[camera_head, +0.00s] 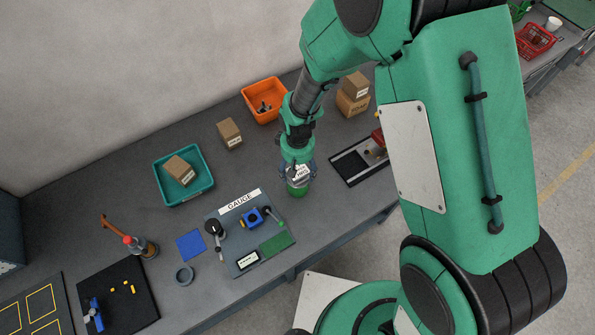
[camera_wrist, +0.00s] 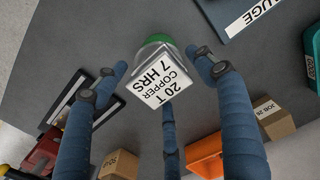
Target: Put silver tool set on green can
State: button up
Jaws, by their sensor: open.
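The green can (camera_head: 297,190) stands on the grey bench below my gripper (camera_head: 299,167). In the wrist view its green edge (camera_wrist: 158,39) shows behind a silvery rounded part (camera_wrist: 147,53). A white label reading "20 T COPPER 7 HRS" (camera_wrist: 160,80) faces the wrist camera and hides much of what lies under it. My gripper (camera_wrist: 160,78) has three blue fingers spread apart around the label and the silvery part. I cannot tell whether the fingers touch it, or whether the silvery part is the silver tool set.
A grey gauge board (camera_head: 226,229) with small fixtures lies left of the can. A black tray (camera_head: 345,168) lies to the right. An orange bin (camera_head: 252,91) holding a dark item, cardboard boxes (camera_head: 229,133) and a teal bin (camera_head: 163,199) stand farther back.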

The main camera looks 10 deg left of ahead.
aim_at(299, 170)
notch_tip(299, 170, up, 11)
jog(key=shift+f, duration=0.15)
dwell(0.4)
dwell(0.5)
jog(key=d+r+m+t+y, duration=0.1)
jog(key=d+r+m+t, duration=0.25)
jog(key=d+r, duration=1.7)
jog(key=s+d+r+m+t+h, duration=0.1)
jog(key=s+d+r+m, duration=0.4)
jog(key=s+d+r, duration=0.7)
jog(key=s+t, duration=0.1)
jog(key=s, duration=0.1)
jog(key=shift+s+d+r, duration=0.25)
jog(key=shift+s+r, duration=0.1)
jog(key=shift+s, duration=0.05)
